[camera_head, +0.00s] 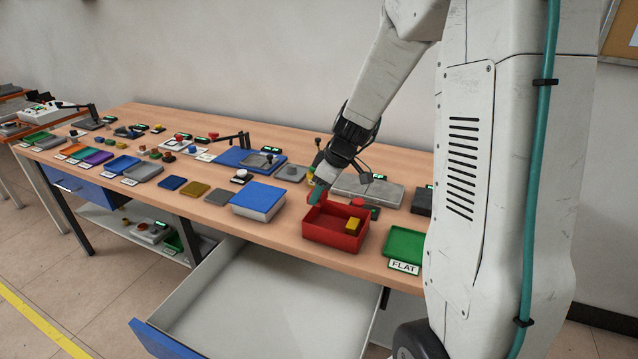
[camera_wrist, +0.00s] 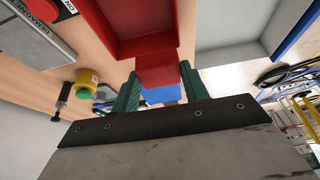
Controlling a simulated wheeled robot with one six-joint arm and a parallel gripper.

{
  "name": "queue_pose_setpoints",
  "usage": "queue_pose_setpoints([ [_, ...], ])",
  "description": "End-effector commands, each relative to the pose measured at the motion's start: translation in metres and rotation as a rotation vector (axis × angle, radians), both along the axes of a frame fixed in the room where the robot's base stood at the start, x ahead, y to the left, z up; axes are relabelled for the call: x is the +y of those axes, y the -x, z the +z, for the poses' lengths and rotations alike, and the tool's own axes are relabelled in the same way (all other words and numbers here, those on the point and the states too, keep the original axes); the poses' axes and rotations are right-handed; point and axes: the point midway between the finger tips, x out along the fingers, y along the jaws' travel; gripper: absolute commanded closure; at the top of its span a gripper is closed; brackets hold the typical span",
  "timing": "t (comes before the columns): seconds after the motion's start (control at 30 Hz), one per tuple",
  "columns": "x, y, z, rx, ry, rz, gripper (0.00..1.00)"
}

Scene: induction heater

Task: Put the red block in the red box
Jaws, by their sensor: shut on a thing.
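My gripper (camera_head: 318,194) is at the back left rim of the red box (camera_head: 322,236), with its fingers pointing down. In the wrist view, the two green fingers (camera_wrist: 159,76) are shut on the red block (camera_wrist: 157,70), which sits between their tips. The red box also shows in the wrist view (camera_wrist: 148,42), just beyond the block. In the head view the block is hard to tell apart from the fingers and the red box. A yellow block (camera_head: 352,226) lies inside the red box on its right side. Whether the red block is over the box opening cannot be told.
A blue box (camera_head: 258,200) stands left of the red box. A green tray (camera_head: 405,243) labelled FLAT is to its right. A grey device (camera_head: 368,190) and a red button (camera_head: 358,202) are behind it. An open drawer (camera_head: 255,290) juts out below the table edge.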

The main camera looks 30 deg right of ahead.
Motion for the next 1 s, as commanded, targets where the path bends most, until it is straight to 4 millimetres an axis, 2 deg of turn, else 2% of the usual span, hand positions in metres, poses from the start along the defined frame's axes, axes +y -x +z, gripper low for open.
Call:
queue_pose_setpoints([
  [0.3,-0.001,0.0,-0.032,0.002,-0.001,-0.004,0.78],
  [0.5,-0.001,0.001,-0.047,0.002,0.0,-0.002,0.78],
  [0.97,-0.001,0.0,-0.054,-0.001,0.001,-0.002,0.78],
  [1.0,-0.001,0.0,-0.054,-0.001,0.001,-0.002,0.53],
])
